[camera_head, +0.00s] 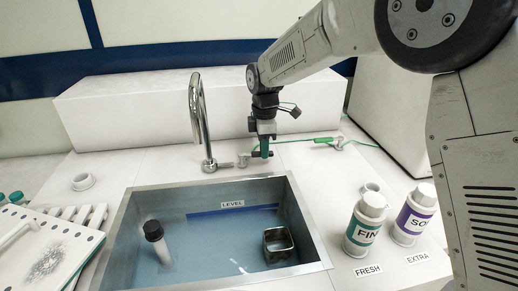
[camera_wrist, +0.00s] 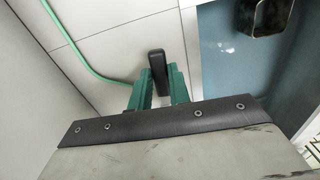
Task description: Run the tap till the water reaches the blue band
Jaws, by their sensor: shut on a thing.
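My gripper (camera_head: 264,152) is shut on the dark lever of the tap, beside the base of the spout. In the wrist view the black lever (camera_wrist: 157,72) stands between my green fingers. The chrome tap (camera_head: 200,115) arches up behind the sink; no stream from it can be made out. The steel sink (camera_head: 119,232) holds bluish water (camera_head: 215,245). The blue band (camera_head: 207,212) runs along the sink's back wall under a LEVEL label (camera_head: 232,204). The water surface lies close to the band's lower edge; I cannot tell whether it touches.
A black-capped vial (camera_head: 158,240) and a square metal cup (camera_head: 278,243) are in the sink. Two labelled bottles, green (camera_head: 363,228) and purple (camera_head: 412,216), stand right of it. A green hose (camera_head: 322,140) lies behind.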

